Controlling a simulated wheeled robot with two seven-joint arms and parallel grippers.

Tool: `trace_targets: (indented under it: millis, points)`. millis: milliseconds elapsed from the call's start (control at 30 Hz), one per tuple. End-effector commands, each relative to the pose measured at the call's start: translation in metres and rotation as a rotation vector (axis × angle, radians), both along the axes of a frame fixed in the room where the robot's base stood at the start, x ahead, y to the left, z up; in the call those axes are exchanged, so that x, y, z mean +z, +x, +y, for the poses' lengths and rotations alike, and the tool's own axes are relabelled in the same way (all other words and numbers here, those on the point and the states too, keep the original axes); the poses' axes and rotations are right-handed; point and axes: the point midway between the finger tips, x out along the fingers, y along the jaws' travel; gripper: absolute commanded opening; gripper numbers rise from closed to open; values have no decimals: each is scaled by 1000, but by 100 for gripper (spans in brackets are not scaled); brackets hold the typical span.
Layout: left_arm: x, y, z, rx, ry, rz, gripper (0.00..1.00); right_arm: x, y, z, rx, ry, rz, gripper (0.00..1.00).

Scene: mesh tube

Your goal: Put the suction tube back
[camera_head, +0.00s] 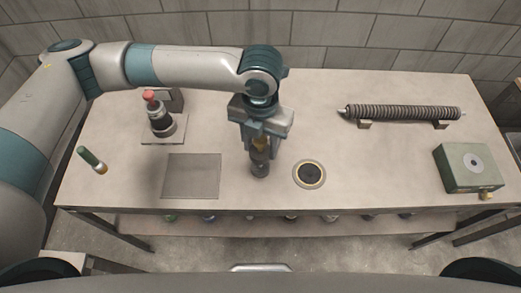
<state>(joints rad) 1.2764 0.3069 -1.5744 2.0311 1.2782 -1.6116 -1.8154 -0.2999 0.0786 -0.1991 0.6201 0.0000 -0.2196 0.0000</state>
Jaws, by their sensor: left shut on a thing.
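My left gripper (259,130) points down over the middle of the table. It is shut on a dark upright tube (260,165) with a brownish-yellow band near its top. I take this as the suction tube; its upper end is hidden between the fingers. I cannot tell whether its lower end touches the table. A round dark port with a pale rim (310,174) lies just right of the tube. My right gripper is not in view.
A red-topped device (158,117) stands on a plate at the left. A green-capped tube (91,159) and a flat grey plate (192,176) lie nearer. A ribbed rod (402,113) rests on supports at the back right. A green box (468,168) is at the right.

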Motion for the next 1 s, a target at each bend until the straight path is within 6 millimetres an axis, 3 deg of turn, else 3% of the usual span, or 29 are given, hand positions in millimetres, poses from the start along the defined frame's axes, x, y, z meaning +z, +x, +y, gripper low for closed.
trace_targets:
  millis: [267,600,1000]
  points:
    - [-4,0,0,1,1,1,0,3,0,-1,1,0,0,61]
    - [-38,0,0,0,0,0,0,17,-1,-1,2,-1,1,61]
    - [-43,1,0,0,0,-1,0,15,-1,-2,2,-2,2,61]
